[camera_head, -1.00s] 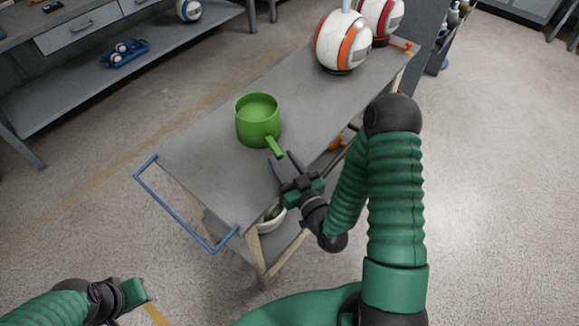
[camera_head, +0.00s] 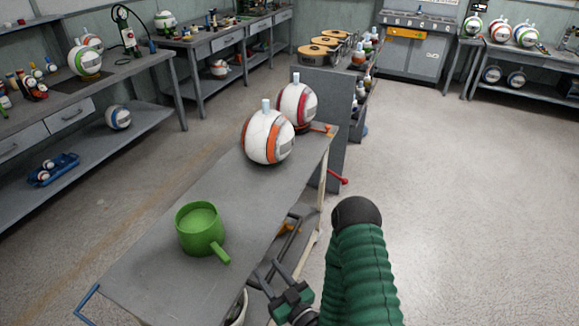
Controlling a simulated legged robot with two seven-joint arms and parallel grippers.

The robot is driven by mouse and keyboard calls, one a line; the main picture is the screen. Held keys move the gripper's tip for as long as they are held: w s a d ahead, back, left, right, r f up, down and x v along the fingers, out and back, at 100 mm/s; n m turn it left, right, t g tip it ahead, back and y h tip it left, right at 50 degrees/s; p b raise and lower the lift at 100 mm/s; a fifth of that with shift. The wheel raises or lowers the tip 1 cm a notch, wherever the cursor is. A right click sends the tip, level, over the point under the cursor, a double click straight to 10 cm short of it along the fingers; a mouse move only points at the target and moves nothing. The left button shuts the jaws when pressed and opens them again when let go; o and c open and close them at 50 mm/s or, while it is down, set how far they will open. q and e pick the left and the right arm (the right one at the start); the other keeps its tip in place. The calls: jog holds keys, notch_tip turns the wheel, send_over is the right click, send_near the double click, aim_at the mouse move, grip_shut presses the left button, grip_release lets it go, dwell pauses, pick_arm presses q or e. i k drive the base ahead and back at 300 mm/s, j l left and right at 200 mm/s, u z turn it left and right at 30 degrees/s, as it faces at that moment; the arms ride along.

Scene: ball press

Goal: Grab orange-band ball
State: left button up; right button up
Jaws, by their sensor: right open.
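The orange-band ball (camera_head: 267,139), white with orange stripes and a pale blue peg on top, stands at the far end of the grey cart top (camera_head: 172,273). A similar ball with a crimson band (camera_head: 298,104) stands right behind it. My right gripper (camera_head: 269,271) is open and empty at the cart's near right edge, below the green mug's handle and well short of the ball. Its lower part is cut off by the picture's bottom edge. My left gripper is out of view.
A green mug (camera_head: 200,230) stands on the cart between my right gripper and the ball, its handle toward the gripper. Workbenches line the left and back. Floor at right (camera_head: 460,200) is clear.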

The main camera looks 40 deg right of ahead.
aim_at(267, 136)
jog(key=z, duration=1.05)
